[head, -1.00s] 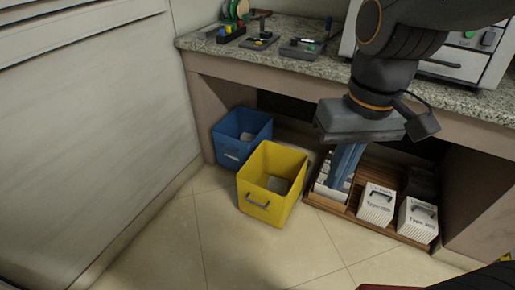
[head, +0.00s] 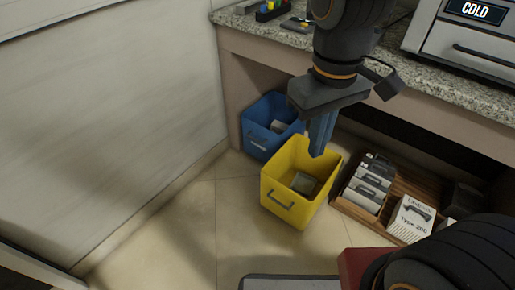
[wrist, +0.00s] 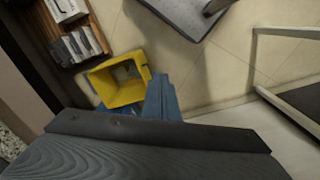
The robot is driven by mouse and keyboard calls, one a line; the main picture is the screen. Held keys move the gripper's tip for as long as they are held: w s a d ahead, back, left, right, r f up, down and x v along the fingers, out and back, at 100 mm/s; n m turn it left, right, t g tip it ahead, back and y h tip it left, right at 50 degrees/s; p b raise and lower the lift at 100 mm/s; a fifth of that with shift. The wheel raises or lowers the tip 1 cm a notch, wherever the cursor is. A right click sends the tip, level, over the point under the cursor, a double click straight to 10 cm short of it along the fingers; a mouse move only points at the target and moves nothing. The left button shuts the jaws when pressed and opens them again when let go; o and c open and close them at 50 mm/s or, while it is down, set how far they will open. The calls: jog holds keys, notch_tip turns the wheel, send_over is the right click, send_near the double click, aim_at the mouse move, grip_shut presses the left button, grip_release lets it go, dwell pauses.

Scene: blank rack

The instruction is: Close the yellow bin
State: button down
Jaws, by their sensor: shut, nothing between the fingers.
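The yellow bin (head: 290,207) stands upright on the tiled floor, pulled out in front of the counter. Its top is open, and a small grey item lies inside. A handle is on its front face. My gripper (head: 317,151) points down with its blue fingers shut and empty. In the head view the fingertips overlap the bin's back right rim; whether they touch it I cannot tell. In the wrist view the yellow bin (wrist: 127,95) lies just beyond the blue fingers (wrist: 161,97), which hide part of the blue bin behind.
A blue bin (head: 262,137) stands behind the yellow one, under the counter. A wooden tray (head: 400,185) with white boxes (head: 410,217) is to the right. The granite counter (head: 440,87) overhangs behind. Open floor (head: 190,225) lies to the left and front.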

jog(key=w+a+f+n+t+h+b, duration=0.1)
jog(key=w+a+f+n+b, duration=0.6)
jog(key=f, duration=0.5)
jog(key=w+a+f+n+t+h+b, duration=0.15)
jog(key=w+f+n+b, duration=0.3)
jog(key=f+n, duration=0.6)
jog(key=w+a+f+n+t+b, duration=0.1)
jog(key=w+a+f+n+b, duration=0.45)
jog(key=f, duration=0.75)
jog(key=w+d+f+b, duration=0.4)
jog(key=w+f+b, duration=0.1)
jog(key=f+b, duration=0.3)
jog(key=shift+d, duration=0.25)
jog(key=shift+w+f, duration=0.1)
jog(key=shift+w, duration=0.05)
